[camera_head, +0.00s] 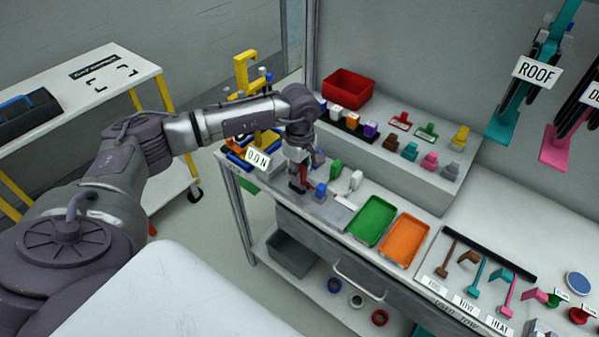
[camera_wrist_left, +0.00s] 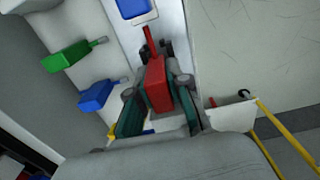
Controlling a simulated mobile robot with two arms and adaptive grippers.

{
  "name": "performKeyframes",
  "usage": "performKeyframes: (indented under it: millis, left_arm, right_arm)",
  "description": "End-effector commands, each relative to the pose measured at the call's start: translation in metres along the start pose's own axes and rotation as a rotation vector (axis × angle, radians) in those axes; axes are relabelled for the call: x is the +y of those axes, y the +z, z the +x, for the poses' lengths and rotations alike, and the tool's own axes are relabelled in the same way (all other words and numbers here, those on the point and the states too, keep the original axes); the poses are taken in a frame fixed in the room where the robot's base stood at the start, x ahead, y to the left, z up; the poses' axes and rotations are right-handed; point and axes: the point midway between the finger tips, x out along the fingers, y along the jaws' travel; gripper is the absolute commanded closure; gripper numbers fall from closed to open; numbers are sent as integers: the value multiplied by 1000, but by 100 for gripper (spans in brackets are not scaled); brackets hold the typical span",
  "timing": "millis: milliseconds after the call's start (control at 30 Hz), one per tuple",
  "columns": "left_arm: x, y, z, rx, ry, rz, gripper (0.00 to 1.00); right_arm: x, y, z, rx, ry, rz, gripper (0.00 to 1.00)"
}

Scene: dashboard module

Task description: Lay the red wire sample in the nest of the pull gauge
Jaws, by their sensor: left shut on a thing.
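My left gripper (camera_head: 299,182) is over the left part of the bench. It is shut on the red wire sample (camera_wrist_left: 158,82), a red block with a thin red end pointing up in the left wrist view. Only a little red shows by the fingers in the head view. A green sample (camera_head: 336,168) and a blue sample (camera_head: 320,190) stand close by; the wrist view shows green (camera_wrist_left: 66,57) and blue (camera_wrist_left: 97,96) pieces too. A grey plate (camera_head: 325,213) under the gripper may be part of the pull gauge; its nest I cannot make out. My right gripper is not in view.
A white block (camera_head: 356,180) stands near the samples. A green tray (camera_head: 372,222) and an orange tray (camera_head: 405,242) lie to the right.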

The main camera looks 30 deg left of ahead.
Motion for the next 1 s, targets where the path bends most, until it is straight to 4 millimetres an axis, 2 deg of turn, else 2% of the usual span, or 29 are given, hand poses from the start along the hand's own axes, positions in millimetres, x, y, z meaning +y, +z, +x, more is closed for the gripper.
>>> performKeyframes:
  millis: [767,800,967,1000]
  left_arm:
    - [0,0,20,0,-1,0,100]
    - [0,0,19,0,0,0,79]
    - [0,0,18,0,-1,0,53]
    - [0,0,18,0,-1,0,53]
  right_arm:
    - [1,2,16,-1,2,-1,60]
    - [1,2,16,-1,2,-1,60]
    - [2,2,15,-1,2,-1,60]
    - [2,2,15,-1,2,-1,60]
